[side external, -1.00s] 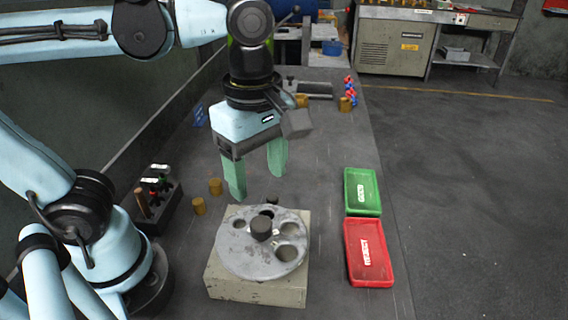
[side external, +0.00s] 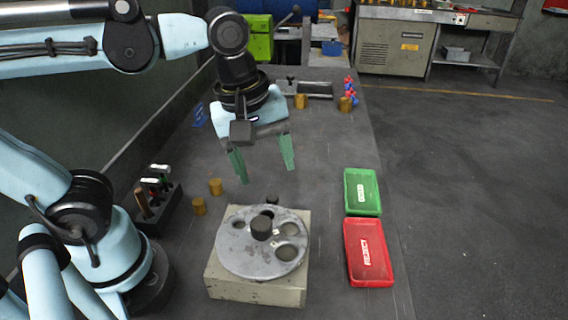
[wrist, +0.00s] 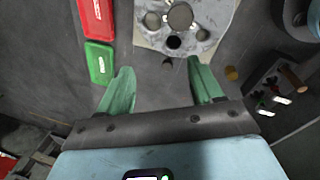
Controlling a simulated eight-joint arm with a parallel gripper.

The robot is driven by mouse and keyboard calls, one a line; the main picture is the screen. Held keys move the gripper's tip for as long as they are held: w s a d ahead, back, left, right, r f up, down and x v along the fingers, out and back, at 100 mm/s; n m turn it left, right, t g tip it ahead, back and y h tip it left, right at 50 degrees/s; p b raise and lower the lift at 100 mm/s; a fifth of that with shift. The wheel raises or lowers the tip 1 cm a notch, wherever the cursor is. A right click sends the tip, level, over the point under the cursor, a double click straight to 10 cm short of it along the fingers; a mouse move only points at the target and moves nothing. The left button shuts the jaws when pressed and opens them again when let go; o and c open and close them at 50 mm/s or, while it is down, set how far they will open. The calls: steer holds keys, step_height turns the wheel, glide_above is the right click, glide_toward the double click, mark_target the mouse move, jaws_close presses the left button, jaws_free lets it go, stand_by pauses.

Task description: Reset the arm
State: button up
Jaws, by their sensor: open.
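My gripper (side external: 262,172) is open and empty. It hangs above the bench, behind the round metal plate with holes (side external: 240,262), and touches nothing. Its two green fingers also show in the wrist view (wrist: 160,95), spread apart with bare bench between them. The plate sits on a pale square block (side external: 228,284) and has a dark cylinder (side external: 262,228) standing at its middle.
A green tray (side external: 361,192) and a red tray (side external: 368,252) lie right of the plate. Brass cylinders (side external: 215,186) and a tool rack (side external: 158,200) stand to the left. More brass pieces (side external: 300,101) and red-blue items (side external: 348,87) stand at the back. The middle bench is clear.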

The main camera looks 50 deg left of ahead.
steer(key=w+a+f+m+t, duration=0.4)
steer(key=a+m, duration=0.3)
steer(key=m, duration=0.6)
steer(key=shift+a+f+t+y, duration=0.3)
steer(key=shift+a+t, duration=0.05)
steer(key=shift+t, duration=0.15)
